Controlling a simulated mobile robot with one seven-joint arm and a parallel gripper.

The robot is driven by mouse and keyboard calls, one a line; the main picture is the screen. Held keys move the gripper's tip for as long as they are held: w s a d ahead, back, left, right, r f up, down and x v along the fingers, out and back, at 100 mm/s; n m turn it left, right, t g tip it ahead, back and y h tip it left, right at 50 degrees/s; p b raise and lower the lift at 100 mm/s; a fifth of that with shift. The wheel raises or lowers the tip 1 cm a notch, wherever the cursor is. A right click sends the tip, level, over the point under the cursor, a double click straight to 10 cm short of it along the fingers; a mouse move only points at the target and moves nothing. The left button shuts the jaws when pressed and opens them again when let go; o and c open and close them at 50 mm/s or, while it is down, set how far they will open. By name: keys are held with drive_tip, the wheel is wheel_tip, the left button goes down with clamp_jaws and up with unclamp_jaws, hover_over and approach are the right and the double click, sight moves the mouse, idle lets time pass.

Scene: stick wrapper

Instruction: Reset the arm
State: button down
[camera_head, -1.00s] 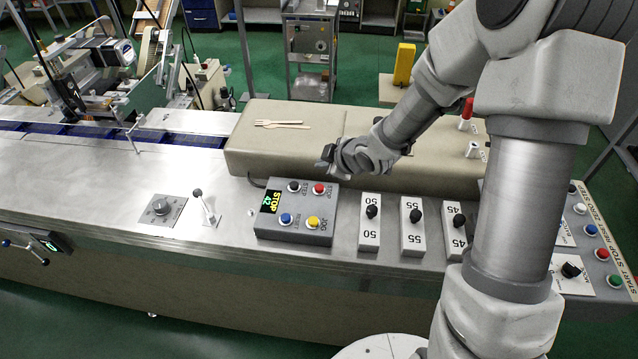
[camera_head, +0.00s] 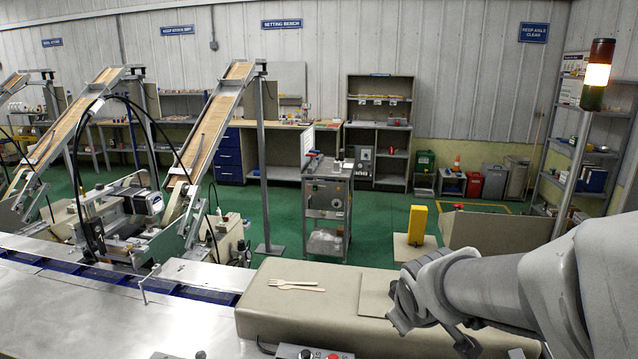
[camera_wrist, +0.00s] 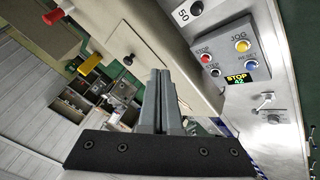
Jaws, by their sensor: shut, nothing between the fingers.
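My gripper (camera_head: 437,318) is at the lower right of the head view, in front of the right part of the beige raised cover (camera_head: 300,318). In the wrist view my gripper (camera_wrist: 160,78) points away from the camera, with its two fingers together and nothing between them. My arm enters from the right edge of the head view. No object is held.
Wooden cutlery (camera_head: 296,285) lies on the beige cover. A control box (camera_wrist: 228,55) with coloured buttons and a STOP 42 display shows in the wrist view. A yellow post (camera_head: 417,226) and a grey cart (camera_head: 326,210) stand behind the machine.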

drive_tip(key=s+r+m+g, duration=0.1)
drive_tip(key=s+r+m, duration=0.1)
drive_tip(key=s, duration=0.6)
drive_tip(key=s+r+m+y, duration=0.1)
drive_tip(key=s+m, duration=0.3)
drive_tip(key=s, duration=0.5)
drive_tip(key=shift+a+r+m+g+b, duration=0.35)
drive_tip(key=shift+r+m+g+b, duration=0.1)
drive_tip(key=shift+r, duration=0.35)
drive_tip(key=shift+d, duration=0.15)
